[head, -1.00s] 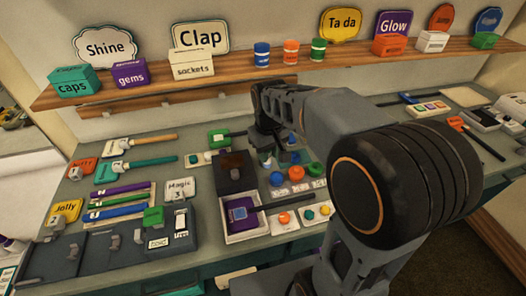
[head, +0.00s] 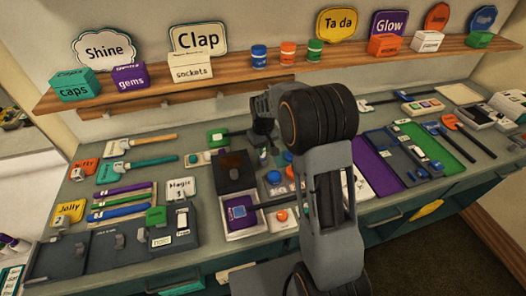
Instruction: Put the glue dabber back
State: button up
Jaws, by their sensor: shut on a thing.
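My gripper (head: 262,150) points down over the middle of the bench, just behind and right of a dark box with a raised lid (head: 236,170). It is small in the head view and partly hidden by my own arm. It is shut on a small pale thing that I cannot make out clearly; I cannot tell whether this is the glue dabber. I cannot pick out a glue dabber for certain elsewhere. A white tray (head: 245,233) with a purple, blue-topped piece (head: 238,212) stands in front of the dark box.
Round blue (head: 273,178) and orange (head: 282,214) pieces lie near my arm. Brushes and pens (head: 120,200) crowd the left. A purple and green board (head: 415,150) lies on the right. A wooden shelf (head: 230,82) with boxes, tins and signs runs along the back wall.

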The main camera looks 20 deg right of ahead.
jog(key=shift+f, duration=1)
jog(key=shift+f, duration=0.15)
jog(key=o, duration=0.9)
